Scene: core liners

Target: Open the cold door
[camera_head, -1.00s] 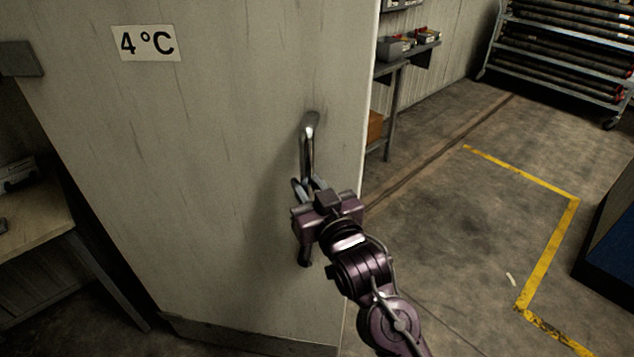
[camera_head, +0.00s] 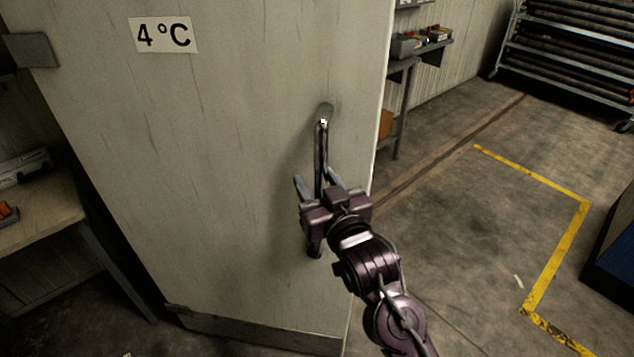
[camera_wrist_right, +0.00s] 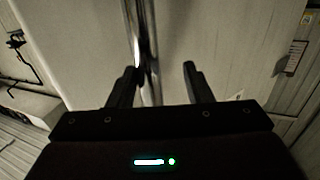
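The cold door (camera_head: 230,190) is a large, pale, scuffed panel with a "4 °C" label (camera_head: 163,35) at its upper left. It also fills much of the right wrist view (camera_wrist_right: 85,35). A vertical metal bar handle (camera_head: 321,150) stands near its right edge. My right gripper (camera_head: 317,182) is at the handle's lower half, its fingers apart. In the right wrist view, the handle (camera_wrist_right: 149,45) runs up beside the left finger, with a clear gap to the right finger. Contact cannot be told. My left gripper is not in view.
A bench (camera_head: 45,215) stands left of the door. A shelf (camera_head: 425,50) with small boxes and a rack of long tubes (camera_head: 575,50) stand at the back right. A dark blue block (camera_head: 615,235) is at the right edge. Floor with a yellow line (camera_head: 560,255) is clear between.

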